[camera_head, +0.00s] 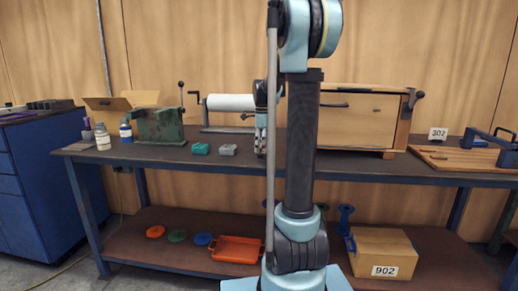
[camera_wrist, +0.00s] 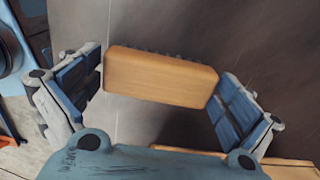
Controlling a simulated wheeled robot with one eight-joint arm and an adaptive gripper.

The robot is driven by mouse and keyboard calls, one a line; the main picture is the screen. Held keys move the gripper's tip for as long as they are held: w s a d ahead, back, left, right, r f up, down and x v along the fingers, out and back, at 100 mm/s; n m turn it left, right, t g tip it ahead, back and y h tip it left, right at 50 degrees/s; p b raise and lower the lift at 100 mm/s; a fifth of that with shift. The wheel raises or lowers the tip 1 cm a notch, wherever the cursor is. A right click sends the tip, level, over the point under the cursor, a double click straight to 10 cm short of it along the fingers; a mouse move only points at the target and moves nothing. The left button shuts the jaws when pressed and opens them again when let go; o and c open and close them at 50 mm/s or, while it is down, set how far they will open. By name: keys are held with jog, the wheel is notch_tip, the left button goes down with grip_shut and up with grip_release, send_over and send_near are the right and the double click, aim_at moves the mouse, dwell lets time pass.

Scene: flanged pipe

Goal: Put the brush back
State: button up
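The brush (camera_wrist: 160,77) shows in the wrist view as a light wooden block with a row of dark bristle tufts along its far edge. It lies between the two blue-padded fingers of my gripper (camera_wrist: 160,75). The fingers are spread wide, one at each end of the block. A thin gap shows at its left end; the right finger looks very close to or touching its right end. In the head view my gripper (camera_head: 261,148) points down at the bench, partly behind my arm. I cannot make out the brush there.
An orange tray (camera_head: 237,249) stands below.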

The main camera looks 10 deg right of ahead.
jog(key=shift+r, duration=0.15)
notch_tip(320, 180, up, 12)
jog(key=s+f+n+t, duration=0.1)
jog(key=s+f+n, duration=0.45)
jog(key=s, duration=0.45)
jog(key=s+f+n, duration=0.5)
jog(key=s+n, duration=0.1)
jog(key=s, duration=0.5)
jog(key=s+a+f+n+t, duration=0.1)
jog(key=s+f+n, duration=0.9)
jog(key=s+f, duration=0.3)
notch_tip(320, 180, down, 3)
jog(key=shift+s+a+r, duration=0.1)
jog(key=shift+s+a, duration=0.1)
jog(key=shift+s, duration=0.2)
jog(key=shift+s, duration=0.1)
